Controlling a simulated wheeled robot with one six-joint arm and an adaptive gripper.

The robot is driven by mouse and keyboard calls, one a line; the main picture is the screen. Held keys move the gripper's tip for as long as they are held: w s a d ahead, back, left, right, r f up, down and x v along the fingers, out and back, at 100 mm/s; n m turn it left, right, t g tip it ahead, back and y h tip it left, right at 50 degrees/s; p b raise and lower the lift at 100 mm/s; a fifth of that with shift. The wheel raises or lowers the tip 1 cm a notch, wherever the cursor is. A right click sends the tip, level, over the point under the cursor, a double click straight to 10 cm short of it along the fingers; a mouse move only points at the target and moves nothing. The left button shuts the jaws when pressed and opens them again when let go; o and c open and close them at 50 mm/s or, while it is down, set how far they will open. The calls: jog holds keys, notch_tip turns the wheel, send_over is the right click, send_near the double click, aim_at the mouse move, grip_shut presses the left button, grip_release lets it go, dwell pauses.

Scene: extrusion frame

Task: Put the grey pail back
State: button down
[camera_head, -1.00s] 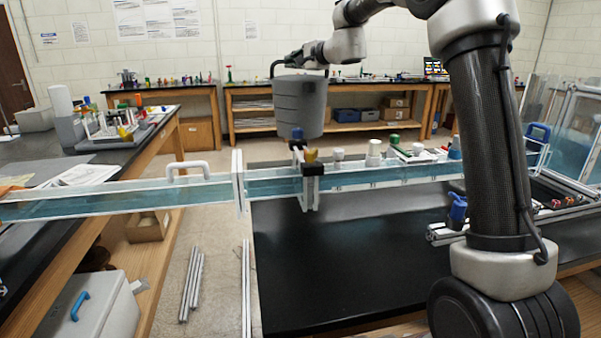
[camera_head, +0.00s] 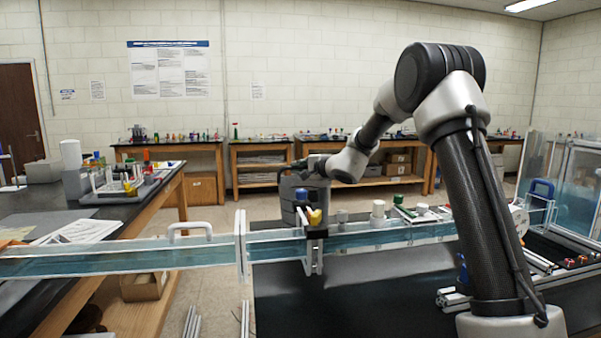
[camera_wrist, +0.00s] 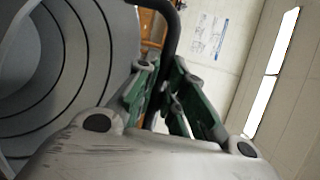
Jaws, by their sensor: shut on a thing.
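The grey pail (camera_head: 289,192) hangs at the far side of the clear water channel (camera_head: 380,240). My gripper (camera_head: 305,166) is at the pail's top, partly hidden by my wrist. In the wrist view, my gripper's green-padded fingers (camera_wrist: 162,68) are shut on the black handle (camera_wrist: 165,35). The ribbed pail wall (camera_wrist: 85,60) fills the left of that view.
White and green-capped fittings (camera_head: 378,209) stand along the channel to the pail's right. A black bench top (camera_head: 350,285) lies in front. A side bench with a rack (camera_head: 125,185) is at left. Back benches (camera_head: 260,160) line the wall, with open floor before them.

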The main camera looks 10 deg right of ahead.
jog(key=shift+f, duration=0.4)
jog(key=c, duration=1.5)
grip_release()
notch_tip(320, 180, up, 2)
jog(key=r, duration=0.1)
send_over(319, 193)
jog(key=w+d, duration=0.1)
jog(key=w, duration=0.1)
jog(key=shift+s+d+f, duration=0.15)
jog(key=shift+d+f, duration=0.1)
